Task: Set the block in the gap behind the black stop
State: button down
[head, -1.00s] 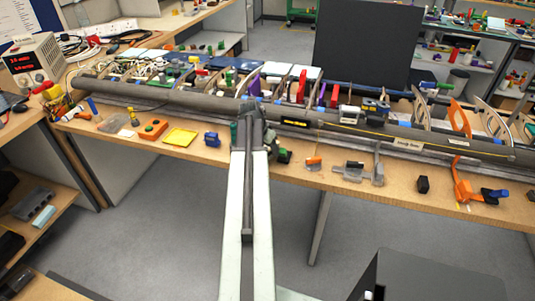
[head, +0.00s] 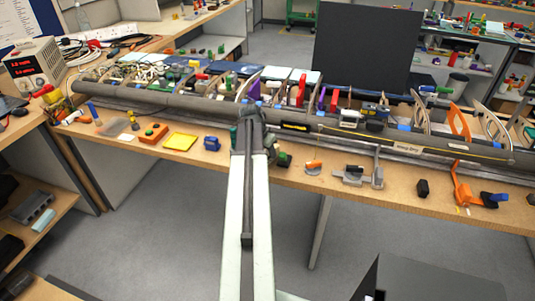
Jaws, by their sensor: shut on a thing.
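My gripper (head: 252,112) is at the far end of my arm, over the long grey wing section (head: 160,98) on the bench. I see it from behind, and its fingertips are mostly hidden by my own wrist. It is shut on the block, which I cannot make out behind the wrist. A small black block-shaped piece (head: 423,187) stands apart on the bench's front strip, right of my arm. I cannot tell which dark part is the black stop, and no gap shows clearly near my gripper.
Ribs and coloured pieces, including a red one (head: 301,90), stand along the wing. A large black panel (head: 367,47) rises behind.

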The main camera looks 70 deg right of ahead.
notch_tip(320, 180, up, 10)
jog(key=p, duration=0.9)
jog(key=shift+r+p, duration=0.15)
jog(key=shift+p, duration=0.2)
